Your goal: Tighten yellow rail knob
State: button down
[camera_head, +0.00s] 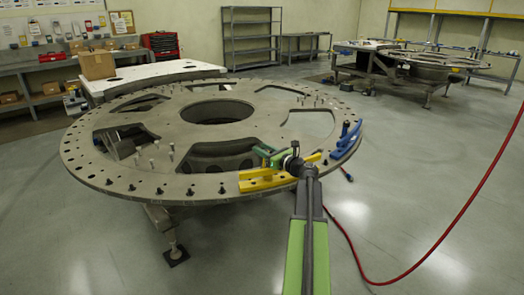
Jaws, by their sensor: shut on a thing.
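The yellow rail (262,181) lies on the near rim of the big round grey turret plate (110,180), and its yellow body shows on both sides of my arm's end. My gripper (272,157), with green and dark parts, is at the yellow rail, just above and behind its middle. It is shut on the yellow rail's knob, which is mostly hidden by my gripper and wrist. The contact itself is too small to make out. My green and grey arm reaches in from the bottom of the view.
A blue rail (345,142) sits on the plate's right rim. Several upright pins stand on the plate around its openings. A red hose (455,222) hangs at right and runs across the floor. A cardboard box (97,65) stands at back left.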

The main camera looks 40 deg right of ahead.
jog(key=shift+s+d+m+g+h, duration=0.45)
jog(key=shift+m+g+h, duration=2.4)
jog(key=shift+g+h, duration=0.05)
jog(key=shift+s+d+m+g+h, duration=0.5)
jog(key=shift+m+g+h, duration=2.4)
jog(key=shift+s+d+m+g+h, duration=0.45)
jog(key=shift+m+g+h, duration=2.4)
jog(key=shift+g+h, duration=0.05)
jog(key=shift+s, duration=0.1)
jog(key=c, duration=1)
grip_release()
jog(key=shift+o, duration=0.2)
send_near(271, 150)
jog(key=a, duration=0.5)
jog(key=shift+w+a+f, duration=0.25)
jog(key=shift+w+f, duration=0.05)
jog(key=shift+w, duration=0.1)
